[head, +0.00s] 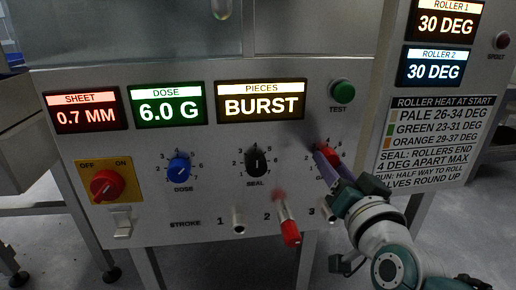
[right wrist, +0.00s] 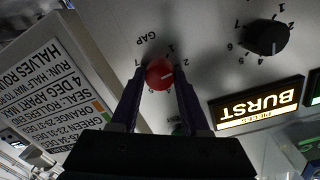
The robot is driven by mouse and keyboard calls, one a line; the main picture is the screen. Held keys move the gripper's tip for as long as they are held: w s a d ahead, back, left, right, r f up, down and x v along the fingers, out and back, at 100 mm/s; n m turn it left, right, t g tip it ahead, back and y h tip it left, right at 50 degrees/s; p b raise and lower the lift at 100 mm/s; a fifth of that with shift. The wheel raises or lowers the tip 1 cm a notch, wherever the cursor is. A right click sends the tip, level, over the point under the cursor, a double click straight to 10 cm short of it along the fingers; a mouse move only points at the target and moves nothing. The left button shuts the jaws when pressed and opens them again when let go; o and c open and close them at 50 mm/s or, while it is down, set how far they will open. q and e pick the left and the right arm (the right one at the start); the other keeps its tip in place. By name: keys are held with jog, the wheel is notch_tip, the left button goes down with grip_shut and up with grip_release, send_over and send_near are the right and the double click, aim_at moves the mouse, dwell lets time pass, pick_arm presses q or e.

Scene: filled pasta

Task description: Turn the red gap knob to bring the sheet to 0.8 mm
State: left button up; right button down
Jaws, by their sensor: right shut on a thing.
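The red gap knob (head: 328,155) sits on the right part of the grey panel, under the green test button, and is partly covered by my fingers. In the right wrist view the knob (right wrist: 159,74) is between the two fingers, with the word GAP and a number scale beside it. My right gripper (head: 326,160) is shut on the knob; it also shows in the right wrist view (right wrist: 161,80). The sheet display (head: 86,112) reads 0.7 MM. The knob's exact pointer number is hard to read. My left gripper is not in view.
The black seal knob (head: 256,162) and blue dose knob (head: 179,169) are left of the gap knob. A red-tipped stroke lever (head: 288,225) sticks out below. A red on/off switch (head: 106,186) is at the left. The dose display (head: 166,106) reads 6.0 G; the pieces display (head: 261,101) reads BURST.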

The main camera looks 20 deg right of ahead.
jog(key=shift+m, duration=0.7)
jog(key=shift+c, duration=1.9)
grip_release()
jog(key=p+v, duration=0.4)
jog(key=v, duration=0.6)
